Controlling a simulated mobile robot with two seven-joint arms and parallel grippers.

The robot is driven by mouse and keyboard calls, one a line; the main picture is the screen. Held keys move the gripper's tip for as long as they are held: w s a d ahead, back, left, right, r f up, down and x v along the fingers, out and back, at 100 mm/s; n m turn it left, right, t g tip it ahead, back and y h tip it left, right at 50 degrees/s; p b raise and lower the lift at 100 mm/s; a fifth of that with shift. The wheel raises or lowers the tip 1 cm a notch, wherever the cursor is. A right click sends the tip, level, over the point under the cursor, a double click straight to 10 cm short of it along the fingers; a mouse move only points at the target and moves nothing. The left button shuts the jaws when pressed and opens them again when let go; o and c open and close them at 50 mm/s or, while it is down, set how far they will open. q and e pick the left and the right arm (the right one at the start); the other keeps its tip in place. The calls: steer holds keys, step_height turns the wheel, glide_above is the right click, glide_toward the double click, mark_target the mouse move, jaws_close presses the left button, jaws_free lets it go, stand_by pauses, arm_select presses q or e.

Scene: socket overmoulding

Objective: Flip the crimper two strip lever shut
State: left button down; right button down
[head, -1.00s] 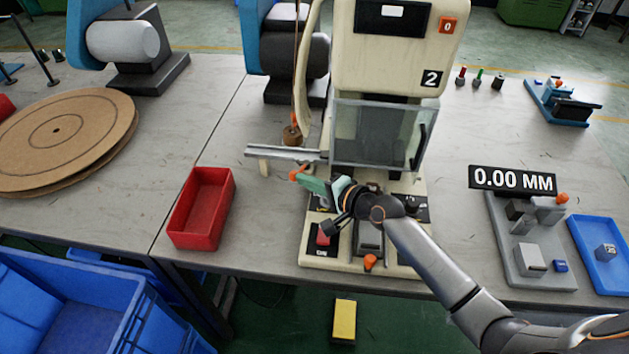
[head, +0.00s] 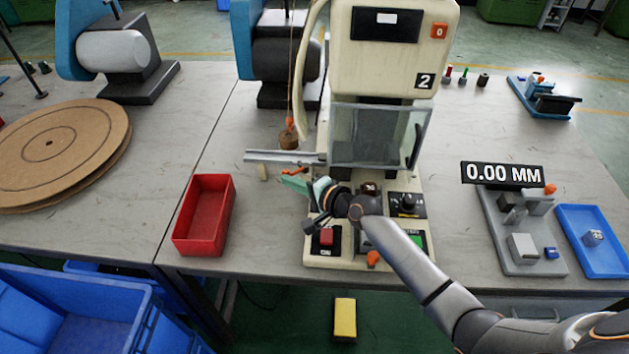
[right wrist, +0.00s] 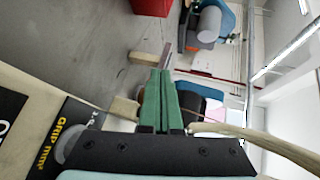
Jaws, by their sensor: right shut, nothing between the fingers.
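Crimper two (head: 385,60) is a cream machine marked 2, with a clear guard over its work area. A metal rail (head: 285,157) sticks out of its left side. A short orange-tipped piece (head: 294,171), which looks like the strip lever, shows just under the rail; its inner end is hidden. My right gripper (head: 296,184) has its green fingers pointing left, just below that piece; I cannot tell whether they touch. In the right wrist view the green fingers (right wrist: 155,100) are together and empty. My left gripper is not in view.
A red bin (head: 203,212) stands left of the crimper. The base carries a red button (head: 327,237), a dial (head: 407,203) and an orange knob (head: 373,259). A brown weight (head: 289,139) hangs behind the rail. A gauge fixture (head: 520,235) and blue tray (head: 592,240) are at right.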

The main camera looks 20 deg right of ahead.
steer(key=shift+w+a, duration=0.55)
steer(key=shift+w, duration=0.1)
steer(key=shift+a, duration=0.1)
stand_by(1.4)
